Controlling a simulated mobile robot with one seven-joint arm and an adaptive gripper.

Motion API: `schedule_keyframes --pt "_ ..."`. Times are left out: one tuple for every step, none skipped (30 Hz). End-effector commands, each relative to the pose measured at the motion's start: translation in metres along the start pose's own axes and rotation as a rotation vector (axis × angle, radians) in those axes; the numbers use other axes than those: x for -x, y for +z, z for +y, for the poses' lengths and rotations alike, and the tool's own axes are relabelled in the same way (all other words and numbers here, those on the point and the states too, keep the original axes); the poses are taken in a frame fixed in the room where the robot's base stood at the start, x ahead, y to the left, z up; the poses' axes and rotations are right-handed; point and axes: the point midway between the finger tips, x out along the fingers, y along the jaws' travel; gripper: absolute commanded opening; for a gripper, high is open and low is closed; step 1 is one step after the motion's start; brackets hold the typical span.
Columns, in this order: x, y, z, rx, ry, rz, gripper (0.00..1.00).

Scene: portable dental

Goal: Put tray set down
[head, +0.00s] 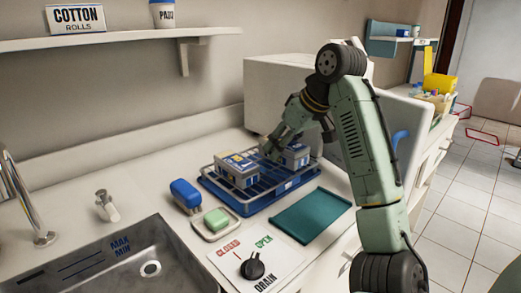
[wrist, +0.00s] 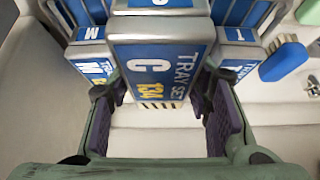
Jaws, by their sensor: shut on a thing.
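In the wrist view, my gripper (wrist: 162,108) is shut on a grey tray set box (wrist: 160,55) with a blue label reading "C TRAY SET 134". The box stands between the two fingers and reaches forward over the blue rack (head: 250,207). In the head view, my gripper (head: 272,148) is low at the rack's back edge, and the held box is hard to make out. Two other boxes sit on the rack, one at the left (head: 237,172) and one at the right (head: 294,157). I cannot tell whether the held box touches the rack.
A blue item (head: 186,194) and a green soap on a dish (head: 216,221) are left of the rack. A teal mat (head: 310,215) lies in front. The sink (head: 125,265) and drain knob (head: 253,266) are nearer. A large white box (head: 280,85) stands behind.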

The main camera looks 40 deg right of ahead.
Motion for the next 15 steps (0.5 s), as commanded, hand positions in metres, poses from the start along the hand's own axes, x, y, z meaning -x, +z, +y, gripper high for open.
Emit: schedule_keyframes --pt "-0.004 -0.013 -0.002 0.003 0.001 -0.001 0.08" --pt "-0.009 -0.019 -0.003 0.003 0.001 -0.002 0.08" --pt "-0.014 -0.026 -0.003 0.002 0.001 -0.001 0.08" --pt "-0.018 -0.03 -0.004 0.002 0.001 -0.002 0.08" --pt "-0.022 -0.035 -0.005 0.002 0.001 0.0 0.08" --pt "-0.026 -0.039 -0.005 0.001 0.001 -0.001 0.08" --pt "-0.029 -0.042 -0.005 0.0 0.001 -0.001 0.08" --pt "-0.031 -0.044 -0.005 0.0 0.001 0.0 0.08" --pt "-0.033 -0.046 -0.006 0.0 0.001 0.0 0.08" --pt "-0.034 -0.047 -0.006 0.0 0.001 0.0 0.08" --pt "-0.035 -0.049 -0.006 0.0 0.001 0.0 0.08" --pt "-0.037 -0.051 -0.007 0.001 0.001 0.0 0.08" --pt "-0.039 -0.055 -0.007 0.001 0.001 0.0 0.08" --pt "-0.041 -0.059 -0.008 0.002 0.001 0.0 0.08" --pt "-0.047 -0.057 -0.007 -0.001 0.002 -0.002 0.08"
